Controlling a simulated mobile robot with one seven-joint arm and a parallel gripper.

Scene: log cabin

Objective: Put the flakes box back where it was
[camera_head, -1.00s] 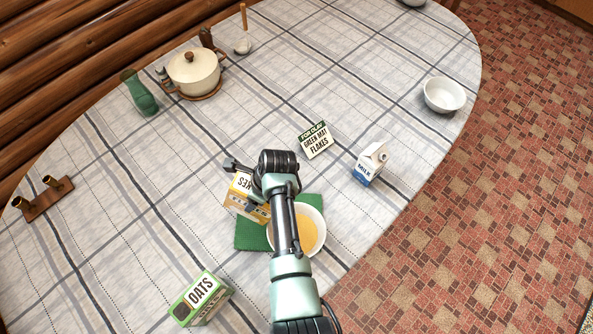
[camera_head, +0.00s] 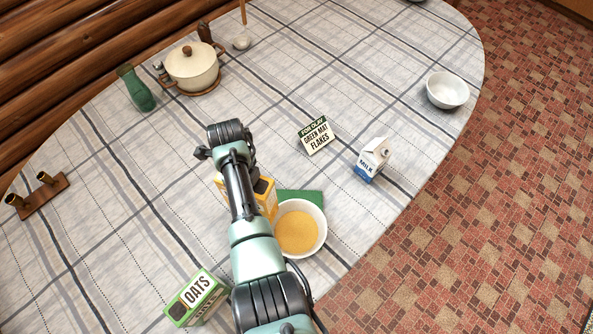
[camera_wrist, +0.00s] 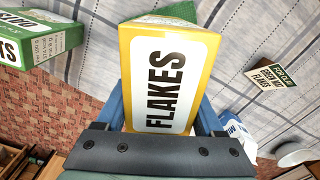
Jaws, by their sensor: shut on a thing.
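The yellow flakes box (camera_head: 264,193) is mostly hidden behind my arm in the head view. In the wrist view the flakes box (camera_wrist: 166,80) fills the middle, its white FLAKES label facing the camera. My gripper (camera_wrist: 163,115) is shut on it, with a blue finger on each side. In the head view the gripper end lies under the arm and its fingers are hidden. A green mat (camera_head: 310,196) lies beside the box, partly under a white bowl (camera_head: 321,238) with yellow contents. I cannot tell whether the box touches the table.
A green oats box (camera_head: 198,296) stands at the lower left. A sign (camera_head: 317,136) and a milk carton (camera_head: 372,160) stand to the right. A pot (camera_head: 193,70), green bottle (camera_head: 138,90) and wooden holder (camera_head: 42,196) are farther off.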

